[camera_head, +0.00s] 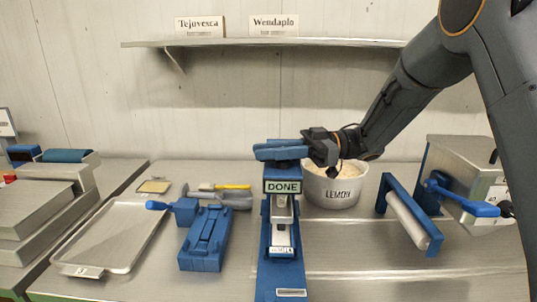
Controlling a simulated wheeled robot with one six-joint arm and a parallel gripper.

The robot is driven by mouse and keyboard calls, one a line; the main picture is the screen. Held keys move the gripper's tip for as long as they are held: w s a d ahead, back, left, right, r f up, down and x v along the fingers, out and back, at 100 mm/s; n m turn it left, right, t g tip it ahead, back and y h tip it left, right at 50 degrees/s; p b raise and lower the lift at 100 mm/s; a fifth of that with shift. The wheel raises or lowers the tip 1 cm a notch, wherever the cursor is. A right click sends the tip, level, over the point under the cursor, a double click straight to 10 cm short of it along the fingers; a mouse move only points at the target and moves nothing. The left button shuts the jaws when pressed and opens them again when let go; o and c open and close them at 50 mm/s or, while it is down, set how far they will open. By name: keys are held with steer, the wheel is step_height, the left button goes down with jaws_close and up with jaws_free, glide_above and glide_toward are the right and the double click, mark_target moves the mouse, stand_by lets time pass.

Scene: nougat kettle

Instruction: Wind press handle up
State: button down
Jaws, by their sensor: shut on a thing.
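The press (266,225) is a tall blue frame in the middle of the steel table, with a green-edged sign reading DONE (283,187) on its front. The press handle (278,151) is a blue bar lying across its top. My gripper (310,149) comes in from the right and is shut on the right end of the handle. The fingertips are dark and small, so their exact hold is partly hidden. Below the sign, a light metal part and a small labelled block (282,251) sit inside the press.
A blue roller frame (412,217) and a steel box with a blue lever (470,206) stand right. A metal tray (113,233), a blue fixture (204,240) and hand tools lie left. A shelf (330,43) hangs above.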

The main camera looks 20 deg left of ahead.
steer(key=g, duration=0.1)
steer(key=n+g+h, duration=0.2)
steer(key=shift+s+d+r, duration=0.1)
steer(key=shift+s+d, duration=0.1)
steer(key=shift+s, duration=0.05)
steer(key=n+g+p, duration=0.1)
steer(key=p, duration=0.1)
steer(key=shift+s+d+r+h+p, duration=0.1)
steer(key=shift+s+h+p, duration=0.05)
steer(key=shift+h+p, duration=0.25)
steer(key=shift+g+p, duration=0.3)
steer(key=shift+p, duration=0.15)
steer(key=shift+s+d+n+g+h+p, duration=0.1)
steer(key=shift+n+g+h+p, duration=0.45)
steer(key=shift+p, duration=0.9)
steer(key=c, duration=1.6)
jaws_free()
steer(key=shift+c, duration=0.2)
steer(key=t+b, duration=0.1)
steer(key=b, duration=0.2)
steer(key=shift+f+m+y+b, duration=0.25)
steer(key=shift+f+y+b, duration=0.1)
steer(key=shift+b, duration=0.05)
steer(key=shift+w+m+t+y+b, duration=0.25)
steer(key=shift+t+b, duration=0.2)
steer(key=shift+b, duration=0.45)
